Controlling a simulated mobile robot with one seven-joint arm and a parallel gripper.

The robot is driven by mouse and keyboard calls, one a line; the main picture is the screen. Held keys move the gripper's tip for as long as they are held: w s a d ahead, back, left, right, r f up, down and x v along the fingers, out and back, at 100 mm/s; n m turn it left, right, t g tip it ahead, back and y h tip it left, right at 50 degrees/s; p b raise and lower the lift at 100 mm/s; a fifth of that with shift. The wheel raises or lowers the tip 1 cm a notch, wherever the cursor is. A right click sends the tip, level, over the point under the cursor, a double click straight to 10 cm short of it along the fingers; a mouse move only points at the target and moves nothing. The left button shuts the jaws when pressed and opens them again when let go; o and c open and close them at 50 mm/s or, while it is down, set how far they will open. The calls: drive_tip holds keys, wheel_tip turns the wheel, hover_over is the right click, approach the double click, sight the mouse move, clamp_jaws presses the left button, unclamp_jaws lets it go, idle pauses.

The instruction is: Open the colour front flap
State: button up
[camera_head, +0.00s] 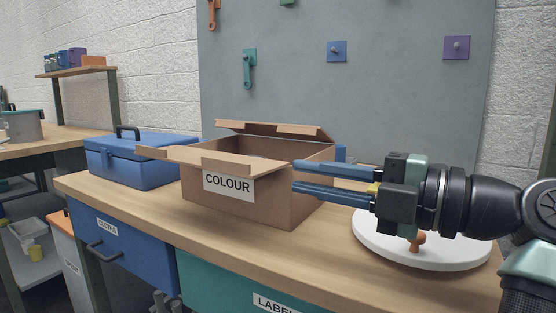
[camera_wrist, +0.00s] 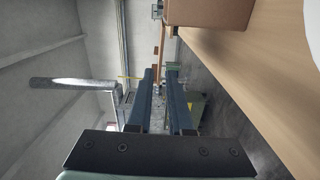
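The cardboard box (camera_head: 256,206) with a "COLOUR" label on its front stands on the wooden bench. Its front flap (camera_head: 212,157) lies nearly flat along the front top edge, with a small tab over the label. The back flap (camera_head: 275,131) is raised and tilted, and a gap shows into the box between them. My gripper (camera_head: 295,175) is at the box's right front corner in the head view, fingers pointing left, apart and empty. In the wrist view, nothing sits between the fingers (camera_wrist: 160,72); the box side (camera_wrist: 210,11) shows at the top, beside them.
A blue toolbox (camera_head: 140,160) stands left of the box. A white round plate (camera_head: 430,252) with an orange knob lies under my wrist. Blue and teal drawers are below the bench edge. A grey pegboard (camera_head: 390,95) is behind. The bench front before the box is clear.

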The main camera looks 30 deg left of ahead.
drive_tip(key=d+p, duration=0.1)
drive_tip(key=d, duration=0.4)
drive_tip(key=shift+s+d, duration=0.15)
drive_tip(key=shift+d, duration=0.15)
drive_tip(key=w+m+t+h+p, duration=0.2)
drive_tip(key=w+m+t+h, duration=0.3)
drive_tip(key=m+t, duration=0.65)
drive_tip(key=d+r+m+t+h, duration=0.4)
drive_tip(key=r+m+t, duration=0.2)
drive_tip(key=m, duration=0.4)
drive_tip(key=s+d+r+m+t+h+p, duration=0.2)
drive_tip(key=s+d+r+m+t+h, duration=0.1)
drive_tip(key=s+r+m+t+h, duration=0.35)
drive_tip(key=s+d+r+m+t+h+p, duration=0.1)
drive_tip(key=s+d+r+m+t+h, duration=0.2)
drive_tip(key=s+r+m, duration=0.55)
wheel_tip(320, 180, up, 34)
drive_tip(key=n+p, duration=0.1)
drive_tip(key=p, duration=3.6)
drive_tip(key=shift+s+a+r+n+g, duration=0.2)
drive_tip(key=shift+s+r+n+g, duration=0.05)
drive_tip(key=shift+n+g, duration=0.1)
